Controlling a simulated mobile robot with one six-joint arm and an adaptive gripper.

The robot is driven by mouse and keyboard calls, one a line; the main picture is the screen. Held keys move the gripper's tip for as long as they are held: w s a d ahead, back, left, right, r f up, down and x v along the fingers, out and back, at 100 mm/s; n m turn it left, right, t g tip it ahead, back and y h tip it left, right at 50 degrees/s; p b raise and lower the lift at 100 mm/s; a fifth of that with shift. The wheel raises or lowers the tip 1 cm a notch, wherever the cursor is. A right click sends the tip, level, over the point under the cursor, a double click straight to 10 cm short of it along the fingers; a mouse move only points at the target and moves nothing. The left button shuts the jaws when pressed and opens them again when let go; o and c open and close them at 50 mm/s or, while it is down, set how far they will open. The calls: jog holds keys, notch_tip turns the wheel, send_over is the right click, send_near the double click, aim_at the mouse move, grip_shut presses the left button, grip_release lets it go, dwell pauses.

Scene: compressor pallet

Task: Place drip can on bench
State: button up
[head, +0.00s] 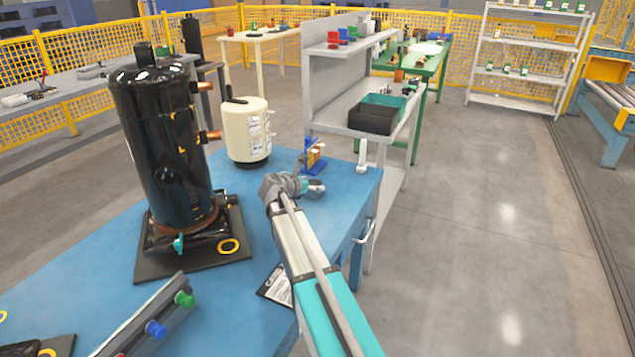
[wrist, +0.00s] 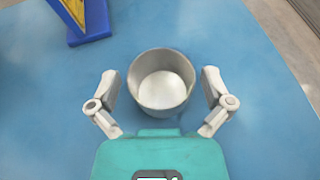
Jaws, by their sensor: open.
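The drip can (wrist: 162,94) is a grey, round, open-topped can with a pale inside. It stands upright on the blue bench top (head: 100,262), also filling the wrist view (wrist: 45,115). My gripper (wrist: 160,78) is open, with one finger on each side of the can and visible gaps between the fingers and its wall. In the head view my gripper (head: 306,187) is low over the bench's right end. The can cannot be told clearly from the gripper there.
A blue stand with a yellow panel (head: 314,158) is just beyond my gripper. A black compressor (head: 162,145) on a dark base and a cream tank (head: 248,130) stand to the left. A label card (head: 275,286) lies near the front edge. Floor on the right is clear.

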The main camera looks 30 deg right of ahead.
jog(key=p+v, duration=0.3)
jog(key=v, duration=0.6)
jog(key=shift+r, duration=0.15)
jog(key=shift+s+a+r, duration=0.15)
jog(key=shift+s+a, duration=0.05)
jog(key=shift+a, duration=0.25)
